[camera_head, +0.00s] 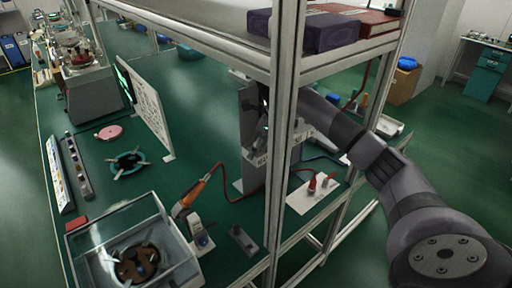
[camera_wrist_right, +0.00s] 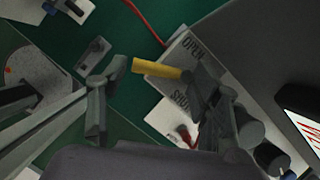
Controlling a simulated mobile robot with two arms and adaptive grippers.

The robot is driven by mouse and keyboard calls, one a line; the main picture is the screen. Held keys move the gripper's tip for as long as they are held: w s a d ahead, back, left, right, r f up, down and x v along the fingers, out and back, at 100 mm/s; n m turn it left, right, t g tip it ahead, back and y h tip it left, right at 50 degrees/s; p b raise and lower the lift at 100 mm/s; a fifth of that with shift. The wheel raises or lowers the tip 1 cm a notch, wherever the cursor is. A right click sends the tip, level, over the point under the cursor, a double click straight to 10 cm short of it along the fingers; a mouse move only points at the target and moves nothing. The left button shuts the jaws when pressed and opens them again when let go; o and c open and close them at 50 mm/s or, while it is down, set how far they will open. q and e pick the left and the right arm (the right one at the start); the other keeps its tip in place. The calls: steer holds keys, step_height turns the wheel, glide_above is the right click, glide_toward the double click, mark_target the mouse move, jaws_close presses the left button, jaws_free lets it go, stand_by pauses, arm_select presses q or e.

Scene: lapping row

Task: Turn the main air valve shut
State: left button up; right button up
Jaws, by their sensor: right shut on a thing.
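The air valve's yellow lever (camera_wrist_right: 158,69) shows in the right wrist view, lying nearly level in the picture. A white plate (camera_wrist_right: 168,118) behind it reads OPEN at the top and SHUT lower down. My right gripper (camera_wrist_right: 152,88) has one finger on each side of the lever and is shut on it. In the head view my right arm reaches in from the right to a grey upright panel (camera_head: 248,128). There the frame post partly hides the gripper (camera_head: 264,132), and the lever cannot be made out. My left gripper is in neither view.
A metal shelf post (camera_head: 285,120) stands close before the panel. A red hose (camera_head: 235,198) runs to an orange-handled tool (camera_head: 193,192). A white plate with red fittings (camera_head: 315,190) lies right of the panel. A clear-walled box (camera_head: 165,215) sits front left.

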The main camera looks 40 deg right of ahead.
steer(key=shift+s+d+f+n+g+y+b, duration=0.1)
steer(key=shift+d+n+g+y+b, duration=0.1)
steer(key=shift+n+b, duration=0.3)
steer(key=shift+s+d+n+g+y+b, duration=0.1)
steer(key=shift+d+n+b, duration=0.15)
steer(key=shift+n, duration=0.45)
steer(key=n, duration=0.1)
steer(key=n+b, duration=0.1)
steer(key=shift+d+n+g+y, duration=0.25)
steer(key=shift+n+g+y, duration=0.15)
steer(key=n, duration=0.1)
steer(key=n+g+b, duration=0.1)
steer(key=n, duration=0.1)
steer(key=shift+d, duration=0.4)
steer(key=shift+d+n+g+b, duration=0.25)
steer(key=shift+n+g, duration=0.15)
steer(key=shift+n, duration=0.5)
steer(key=shift+d+n+g+b, duration=0.2)
steer(key=shift+n+g, duration=0.2)
steer(key=shift+n, duration=0.5)
steer(key=o, duration=1.2)
steer(key=shift+y, duration=0.3)
